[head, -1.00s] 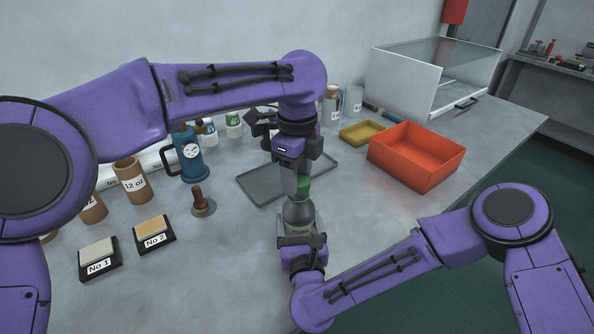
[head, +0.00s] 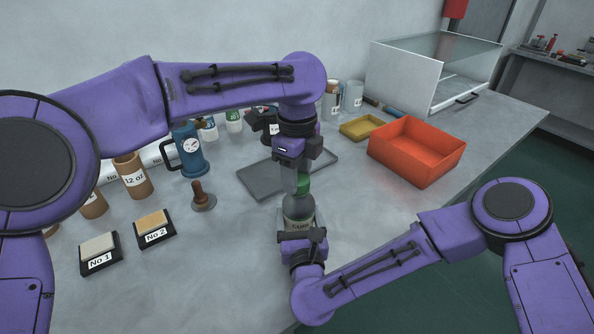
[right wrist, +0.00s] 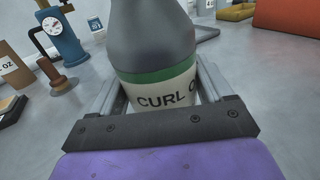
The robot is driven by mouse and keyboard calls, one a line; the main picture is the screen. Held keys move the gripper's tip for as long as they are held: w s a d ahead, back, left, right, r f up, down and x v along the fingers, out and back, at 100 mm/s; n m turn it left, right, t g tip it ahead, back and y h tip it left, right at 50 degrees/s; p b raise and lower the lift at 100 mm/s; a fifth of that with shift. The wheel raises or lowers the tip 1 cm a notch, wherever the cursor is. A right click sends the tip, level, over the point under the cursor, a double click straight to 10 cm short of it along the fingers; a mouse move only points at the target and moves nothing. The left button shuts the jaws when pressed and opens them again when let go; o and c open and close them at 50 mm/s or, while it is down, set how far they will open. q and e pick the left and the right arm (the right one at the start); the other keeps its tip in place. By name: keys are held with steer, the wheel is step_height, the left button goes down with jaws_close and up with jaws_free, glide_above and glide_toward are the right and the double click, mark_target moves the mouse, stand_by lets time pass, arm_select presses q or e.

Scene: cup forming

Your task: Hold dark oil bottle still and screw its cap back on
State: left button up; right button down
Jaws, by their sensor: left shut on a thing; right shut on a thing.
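The dark oil bottle (head: 299,209) stands upright near the front of the table, with a pale label and a green band. In the right wrist view the bottle (right wrist: 152,40) fills the middle, its label reading "CURL". My right gripper (right wrist: 160,95) is shut on its lower body, one finger on each side. The green cap (head: 304,184) is at the top of the bottle. My left gripper (head: 296,180) points straight down from above and is shut on the cap. The fingers partly hide the cap, so I cannot tell how it sits on the neck.
A grey tray (head: 262,182) lies just behind the bottle. An orange bin (head: 416,152) and a yellow tray (head: 362,127) stand at the back right. A brown-handled stamp (head: 203,197), a blue gauge pot (head: 190,150) and two labelled pads stand left. Table right of the bottle is clear.

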arm_select(q)
steer(key=m, duration=0.6)
steer(key=shift+w+d, duration=0.1)
steer(key=m, duration=0.3)
steer(key=shift+m, duration=0.3)
steer(key=m, duration=0.3)
steer(key=shift+d, duration=0.15)
steer(key=m, duration=1.1)
steer(key=shift+d, duration=0.15)
steer(key=m, duration=0.4)
steer(key=shift+s+d+f, duration=0.15)
steer(key=shift+s+f, duration=0.1)
steer(key=shift+s, duration=0.05)
steer(key=m, duration=0.3)
steer(key=shift+s+d+f+m, duration=0.1)
steer(key=shift+s+d+m, duration=0.1)
steer(key=shift+s+m, duration=0.1)
steer(key=m, duration=0.3)
steer(key=shift+a, duration=0.1)
steer(key=shift+w+a+r+m, duration=0.15)
steer(key=shift+w+r+m, duration=0.1)
steer(key=shift+m, duration=0.55)
steer(key=o, duration=1)
